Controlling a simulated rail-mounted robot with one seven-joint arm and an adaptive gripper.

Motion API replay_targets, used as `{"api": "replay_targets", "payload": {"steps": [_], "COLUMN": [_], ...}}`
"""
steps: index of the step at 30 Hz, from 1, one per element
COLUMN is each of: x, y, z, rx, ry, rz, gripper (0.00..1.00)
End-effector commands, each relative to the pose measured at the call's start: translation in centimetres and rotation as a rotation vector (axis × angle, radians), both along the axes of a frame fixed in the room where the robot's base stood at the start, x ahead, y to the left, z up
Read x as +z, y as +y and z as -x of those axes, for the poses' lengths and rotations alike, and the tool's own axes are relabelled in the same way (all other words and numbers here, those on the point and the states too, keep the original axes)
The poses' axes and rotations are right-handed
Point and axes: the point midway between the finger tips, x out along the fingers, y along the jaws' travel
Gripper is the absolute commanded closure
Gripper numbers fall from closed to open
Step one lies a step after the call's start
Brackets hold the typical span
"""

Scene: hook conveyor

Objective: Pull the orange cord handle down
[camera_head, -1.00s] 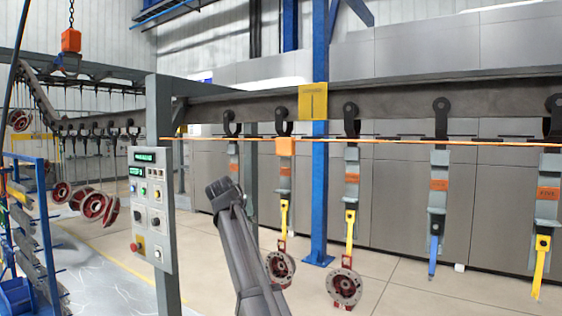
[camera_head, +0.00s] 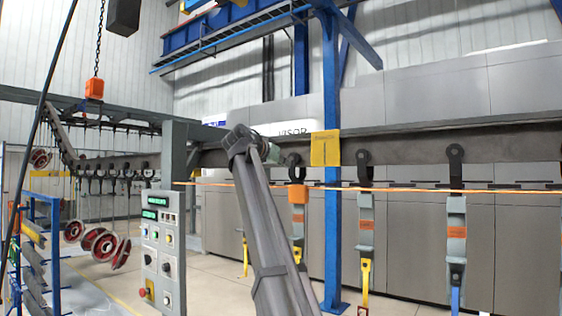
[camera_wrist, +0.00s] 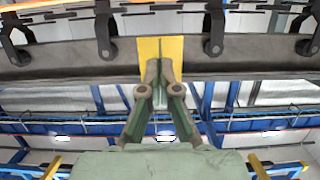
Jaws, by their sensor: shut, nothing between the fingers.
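An orange cord (camera_head: 400,188) runs level across the head view, below the overhead rail. The orange block is not clear in the wrist view.
The yellow sign (camera_head: 325,148) hangs in front of a blue post (camera_head: 331,240). Hangers with orange labels (camera_head: 366,226) hang from the rail to the right. A control panel (camera_head: 160,240) stands left of my arm. Red wheels (camera_head: 102,245) hang further left.

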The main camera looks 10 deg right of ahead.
Motion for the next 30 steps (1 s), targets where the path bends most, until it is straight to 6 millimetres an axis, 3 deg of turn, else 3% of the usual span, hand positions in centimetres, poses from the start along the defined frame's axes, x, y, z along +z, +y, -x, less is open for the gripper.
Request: {"api": "replay_targets", "payload": {"steps": [10,13,18,30], "x": [-1.4,-3.3,-4.9,-5.6], "y": [-4.4,-4.1,-4.1,-4.1], "z": [-4.8,-4.4,-4.4,-4.6], "rx": [-0.001,0.002,0.001,0.001], "ry": [0.002,0.003,0.001,0.000], "rz": [0.000,0.001,0.000,0.001], "gripper": [1.00,1.00,1.00,1.00]}}
